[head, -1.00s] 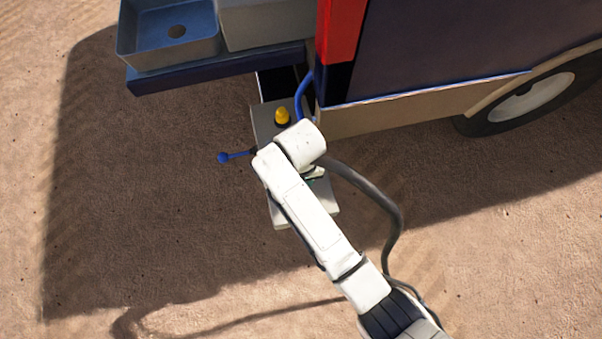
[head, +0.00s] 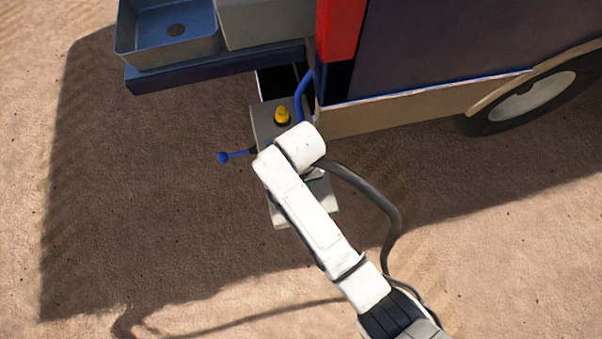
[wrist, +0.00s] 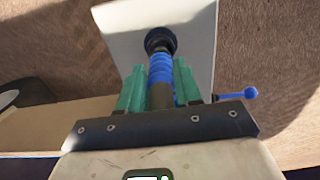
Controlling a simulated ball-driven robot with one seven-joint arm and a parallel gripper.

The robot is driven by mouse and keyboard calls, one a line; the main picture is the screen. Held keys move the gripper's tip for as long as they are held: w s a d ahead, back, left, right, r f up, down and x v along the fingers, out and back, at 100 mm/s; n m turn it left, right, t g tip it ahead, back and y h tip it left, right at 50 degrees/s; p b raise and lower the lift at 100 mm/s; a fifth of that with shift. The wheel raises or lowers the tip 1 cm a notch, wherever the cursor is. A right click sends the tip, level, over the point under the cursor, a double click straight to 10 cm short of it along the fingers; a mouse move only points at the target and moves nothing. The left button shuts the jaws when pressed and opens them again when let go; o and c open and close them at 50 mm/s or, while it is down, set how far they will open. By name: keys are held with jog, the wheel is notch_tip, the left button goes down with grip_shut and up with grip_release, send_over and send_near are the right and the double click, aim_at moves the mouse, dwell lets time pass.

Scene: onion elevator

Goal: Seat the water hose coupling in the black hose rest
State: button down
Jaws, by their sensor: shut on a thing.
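In the wrist view my gripper (wrist: 160,68) has its two green fingers closed on either side of the blue ribbed water hose coupling (wrist: 160,72). The coupling's far end meets a round black ring, which looks like the black hose rest (wrist: 160,40), on a pale plate (wrist: 120,22). I cannot tell how deep the end sits in the ring. In the head view my white arm hides the coupling, the rest and most of my gripper.
A pale box (head: 266,122) with a yellow knob (head: 282,117) stands beside the trailer (head: 420,110). A blue lever (head: 236,155) sticks out left. A dark hose (head: 385,205) loops on the right. A blue basin (head: 165,32) is at upper left. Ground at left is clear.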

jog(key=shift+f+b, duration=0.45)
jog(key=shift+f, duration=1)
dwell(0.8)
jog(key=c, duration=0.7)
grip_release()
notch_tip(320, 180, up, 11)
jog(key=shift+f, duration=0.1)
jog(key=s+d+m, duration=0.1)
jog(key=s+d, duration=0.5)
jog(key=d, duration=0.3)
jog(key=s+d+m, duration=0.1)
jog(key=s+d, duration=0.6)
jog(key=d, duration=0.3)
jog(key=s+d+m+t, duration=0.1)
jog(key=s+d+m, duration=0.1)
jog(key=s+d, duration=0.4)
jog(key=d, duration=0.3)
jog(key=shift+s+d, duration=0.25)
jog(key=shift+d, duration=0.1)
